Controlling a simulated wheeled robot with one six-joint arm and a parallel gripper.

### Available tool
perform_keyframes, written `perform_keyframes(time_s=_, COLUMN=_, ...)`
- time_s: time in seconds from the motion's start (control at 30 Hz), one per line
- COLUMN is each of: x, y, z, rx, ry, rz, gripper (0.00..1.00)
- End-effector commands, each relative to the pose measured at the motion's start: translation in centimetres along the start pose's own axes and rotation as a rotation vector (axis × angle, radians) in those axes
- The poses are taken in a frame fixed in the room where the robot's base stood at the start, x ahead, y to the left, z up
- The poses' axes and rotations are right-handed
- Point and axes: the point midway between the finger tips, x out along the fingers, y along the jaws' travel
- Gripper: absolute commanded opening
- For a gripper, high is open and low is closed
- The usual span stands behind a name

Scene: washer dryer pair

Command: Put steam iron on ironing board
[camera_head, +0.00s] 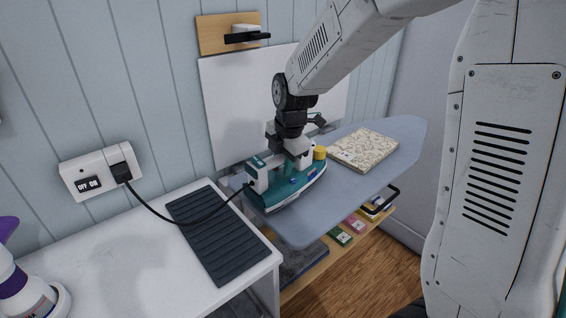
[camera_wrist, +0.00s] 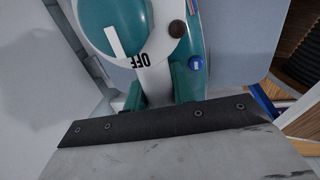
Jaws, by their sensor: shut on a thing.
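The steam iron (camera_head: 287,188) is teal and white, with a black cord from its rear to the wall socket. In the head view it is at the near left end of the blue-grey ironing board (camera_head: 320,228), overlapping the board. I cannot tell whether its sole touches the board. My gripper (camera_head: 294,152) is shut on the iron's handle from above.
A folded patterned cloth (camera_head: 364,149) lies on the board, with a yellow-capped object (camera_head: 319,153) beside the iron. A dark ribbed mat (camera_head: 218,232) lies on the white top (camera_head: 120,265) at left. The cord hangs from the socket (camera_head: 101,171). A purple and white bottle (camera_head: 22,285) stands at lower left.

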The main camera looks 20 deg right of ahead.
Motion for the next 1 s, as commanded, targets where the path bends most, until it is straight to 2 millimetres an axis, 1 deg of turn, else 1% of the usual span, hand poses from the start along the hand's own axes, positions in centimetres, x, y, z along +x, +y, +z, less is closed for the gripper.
perform_keyframes(time_s=0.37, x=-0.07, y=0.09, z=0.02, rx=0.0, ry=-0.001, rz=0.003, gripper=0.0)
perform_keyframes(time_s=1.0, x=0.71, y=-0.05, z=0.02, rx=0.0, ry=-0.001, rz=0.002, gripper=0.0)
